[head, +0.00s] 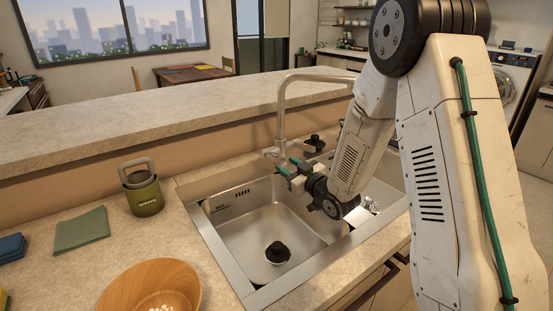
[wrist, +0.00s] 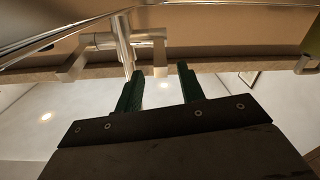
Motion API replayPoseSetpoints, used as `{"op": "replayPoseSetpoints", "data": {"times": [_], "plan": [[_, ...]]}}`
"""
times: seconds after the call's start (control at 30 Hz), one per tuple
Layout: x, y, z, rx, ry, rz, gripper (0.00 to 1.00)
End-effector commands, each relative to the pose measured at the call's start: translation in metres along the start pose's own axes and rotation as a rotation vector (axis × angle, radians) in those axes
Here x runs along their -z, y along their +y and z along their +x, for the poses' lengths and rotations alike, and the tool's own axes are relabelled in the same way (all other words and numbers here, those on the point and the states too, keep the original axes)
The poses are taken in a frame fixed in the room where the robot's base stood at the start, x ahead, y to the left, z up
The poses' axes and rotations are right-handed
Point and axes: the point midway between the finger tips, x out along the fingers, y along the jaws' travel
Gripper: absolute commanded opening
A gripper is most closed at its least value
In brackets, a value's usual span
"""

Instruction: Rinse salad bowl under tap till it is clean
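The salad bowl (head: 150,287) is a wooden bowl with pale marks inside, standing on the counter at the lower left and cut by the picture's bottom edge. The silver tap (head: 282,112) rises behind the sink and arches over to the right. My gripper (head: 283,170) is over the back part of the sink, close to the tap's lower part. In the wrist view my gripper (wrist: 158,76) has its two green fingers apart with nothing between them. The tap (wrist: 123,42) stands just beyond the left finger there; whether they touch is unclear.
The sink basin (head: 262,228) is empty except for a black drain plug (head: 277,252). A green canister (head: 143,194), a green cloth (head: 82,230) and blue cloths (head: 11,248) lie left of the sink. A raised counter ledge (head: 150,115) runs behind.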

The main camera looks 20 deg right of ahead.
Motion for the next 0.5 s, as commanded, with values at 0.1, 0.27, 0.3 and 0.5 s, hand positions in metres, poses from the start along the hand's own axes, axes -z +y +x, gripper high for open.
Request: {"op": "replayPoseSetpoints", "data": {"times": [0.1, 0.27, 0.3, 0.5], "plan": [[0.001, -0.001, 0.020, 0.002, 0.003, -0.002, 0.39], [0.001, 0.000, 0.046, 0.001, 0.001, -0.001, 0.39], [0.001, 0.000, 0.051, 0.001, 0.000, -0.001, 0.39], [0.000, -0.001, 0.065, 0.000, -0.001, 0.000, 0.39]]}}
